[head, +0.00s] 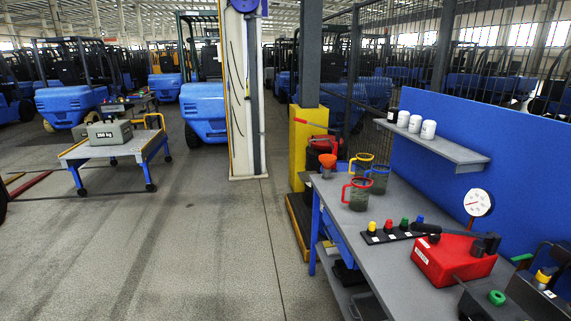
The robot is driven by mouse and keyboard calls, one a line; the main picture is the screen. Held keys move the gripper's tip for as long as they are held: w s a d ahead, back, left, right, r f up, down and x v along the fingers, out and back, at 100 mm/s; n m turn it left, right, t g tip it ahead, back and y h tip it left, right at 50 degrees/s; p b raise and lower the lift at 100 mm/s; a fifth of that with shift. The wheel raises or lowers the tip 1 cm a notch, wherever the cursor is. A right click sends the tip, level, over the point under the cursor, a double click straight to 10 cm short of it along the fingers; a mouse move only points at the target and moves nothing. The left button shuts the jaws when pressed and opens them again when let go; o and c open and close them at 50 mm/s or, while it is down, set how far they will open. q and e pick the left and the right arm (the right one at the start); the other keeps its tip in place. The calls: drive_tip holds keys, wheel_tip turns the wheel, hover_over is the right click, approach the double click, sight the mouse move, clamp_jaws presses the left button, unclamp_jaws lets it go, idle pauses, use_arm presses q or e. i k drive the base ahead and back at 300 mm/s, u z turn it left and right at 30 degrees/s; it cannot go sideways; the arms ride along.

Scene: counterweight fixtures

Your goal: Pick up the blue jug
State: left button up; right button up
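The blue jug (379,182), a dark see-through jug with a blue rim and handle, stands upright on the grey workbench (405,210) at the right. A jug with a red rim and handle (357,197) stands just in front of it to the left. A jug with a yellow rim and handle (361,161) stands behind it to the left. The jugs are close together and overlap in the picture; I cannot tell whether they touch. Neither of my grippers is in view.
Small coloured-top parts (388,229), a red box (450,260) and a dial gauge (478,203) stand nearer on the bench. A shelf (440,143) with white containers hangs on the blue back panel (500,150). A yellow post (305,140) stands behind the bench.

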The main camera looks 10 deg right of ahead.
sight(379, 174)
drive_tip(key=i, duration=2.55)
drive_tip(key=z, duration=2.9)
